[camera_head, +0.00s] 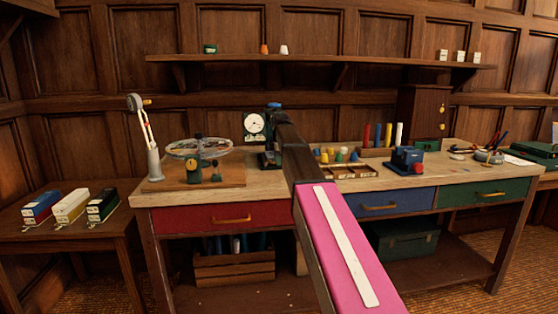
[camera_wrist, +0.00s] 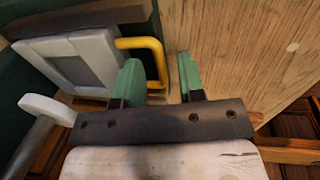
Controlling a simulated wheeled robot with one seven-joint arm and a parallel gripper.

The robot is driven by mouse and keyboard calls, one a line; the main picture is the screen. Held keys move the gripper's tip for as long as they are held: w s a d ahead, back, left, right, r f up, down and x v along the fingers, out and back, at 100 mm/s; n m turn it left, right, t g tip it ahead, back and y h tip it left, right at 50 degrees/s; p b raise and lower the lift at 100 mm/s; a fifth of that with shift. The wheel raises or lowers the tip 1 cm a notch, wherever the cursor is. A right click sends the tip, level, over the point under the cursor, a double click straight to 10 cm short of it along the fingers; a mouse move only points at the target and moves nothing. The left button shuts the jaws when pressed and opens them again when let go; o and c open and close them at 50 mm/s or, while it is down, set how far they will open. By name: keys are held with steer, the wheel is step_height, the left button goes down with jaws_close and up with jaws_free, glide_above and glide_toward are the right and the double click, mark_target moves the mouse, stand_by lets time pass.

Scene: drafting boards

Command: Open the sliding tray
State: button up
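A yellow handle (camera_wrist: 152,44) is fixed to a light grey block (camera_wrist: 85,62) in the upper left of the wrist view. I take this for the sliding tray, but its outline is only partly in view. My gripper (camera_wrist: 158,76) is open with green fingertips. The outer bar of the handle lies between the two fingers, with a gap on each side. In the head view my pink arm reaches over the bench, and its far end hides the gripper and handle. A dial gauge (camera_head: 254,123) on a green stand is beside that end.
The wooden bench (camera_head: 420,165) has a red drawer (camera_head: 215,217), a blue drawer (camera_head: 385,203) and a green drawer (camera_head: 490,192), all shut. A round wheel-like device (camera_head: 198,148) and a lamp (camera_head: 150,140) stand left. Coloured pieces and a blue block (camera_head: 405,158) stand right.

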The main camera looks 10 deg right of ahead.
jaws_close()
steer(key=shift+s, duration=0.1)
steer(key=s, duration=1.5)
steer(key=shift+s, duration=0.35)
jaws_free()
